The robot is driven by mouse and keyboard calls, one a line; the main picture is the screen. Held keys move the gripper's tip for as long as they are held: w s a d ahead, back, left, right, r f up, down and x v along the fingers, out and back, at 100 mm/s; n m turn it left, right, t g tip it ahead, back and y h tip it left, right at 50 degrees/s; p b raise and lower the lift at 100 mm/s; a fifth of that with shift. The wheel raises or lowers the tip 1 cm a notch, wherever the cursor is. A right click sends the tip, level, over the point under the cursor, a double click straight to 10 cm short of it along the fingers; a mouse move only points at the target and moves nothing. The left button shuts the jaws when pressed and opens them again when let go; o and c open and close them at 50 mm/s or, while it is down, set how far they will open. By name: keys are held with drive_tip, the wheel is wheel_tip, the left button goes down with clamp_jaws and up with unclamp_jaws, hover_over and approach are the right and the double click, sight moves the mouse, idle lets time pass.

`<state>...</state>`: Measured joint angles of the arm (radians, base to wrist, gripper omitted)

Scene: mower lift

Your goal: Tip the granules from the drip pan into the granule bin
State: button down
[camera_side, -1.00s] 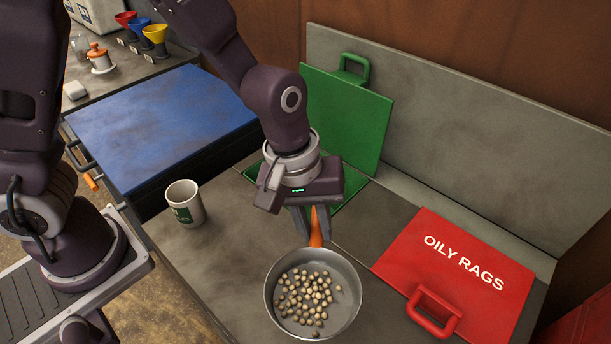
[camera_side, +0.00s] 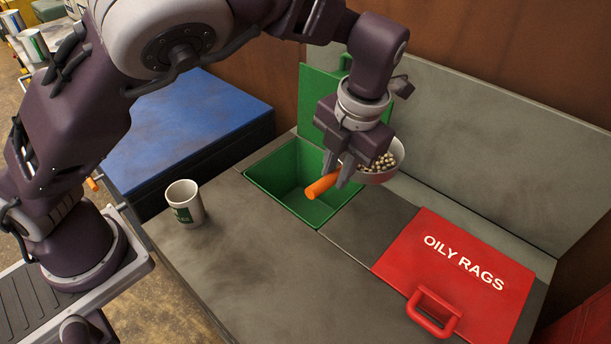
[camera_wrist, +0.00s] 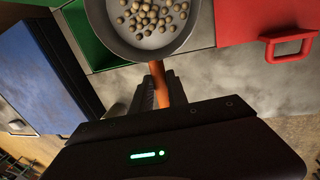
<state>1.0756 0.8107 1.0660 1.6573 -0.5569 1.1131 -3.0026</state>
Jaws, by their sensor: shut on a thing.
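My gripper (camera_side: 345,176) is shut on the orange handle (camera_side: 322,185) of the drip pan (camera_side: 394,168), a round grey pan. The pan is held up in the air, just right of the open green granule bin (camera_side: 290,180). Pale round granules (camera_side: 378,161) lie in the pan. The wrist view shows the pan (camera_wrist: 103,22) with the granules (camera_wrist: 150,14) spread on its floor, and the orange handle (camera_wrist: 160,80) between the fingers (camera_wrist: 160,92). The part of the bin that shows looks empty; its right side is partly hidden by the gripper and handle.
A raised green lid (camera_side: 313,105) stands behind the bin. A red lid marked OILY RAGS (camera_side: 465,262) is shut at the right. A white cup (camera_side: 185,204) stands on the bench left of the bin. A blue lid (camera_side: 190,125) is farther left. The front bench is clear.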

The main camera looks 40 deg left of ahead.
wheel_tip(320, 180, down, 13)
drive_tip(key=shift+r, duration=0.15)
drive_tip(key=shift+a, duration=0.15)
drive_tip(key=shift+s+a+h, duration=0.1)
drive_tip(key=shift+a+h, duration=0.45)
drive_tip(key=shift+h, duration=0.05)
drive_tip(key=a+h+p, duration=0.1)
drive_tip(key=a+h, duration=0.4)
drive_tip(key=a, duration=0.2)
drive_tip(key=shift+r+h, duration=0.4)
drive_tip(key=shift+r, duration=0.05)
drive_tip(key=shift+a+r+h+p, duration=0.25)
drive_tip(key=shift+a+h+p, duration=0.2)
drive_tip(key=shift+h+p, duration=0.1)
drive_tip(key=shift+a+r+h+p, duration=0.2)
drive_tip(key=shift+a+h+p, duration=0.25)
drive_tip(key=shift+p, duration=0.1)
drive_tip(key=shift+a+r+h+p, duration=0.2)
drive_tip(key=shift+a+h+p, duration=0.25)
drive_tip(key=shift+h, duration=0.3)
drive_tip(key=shift+a+r+h+p, duration=0.15)
drive_tip(key=shift+a+h+p, duration=0.3)
drive_tip(key=shift+h, duration=0.3)
idle(0.4)
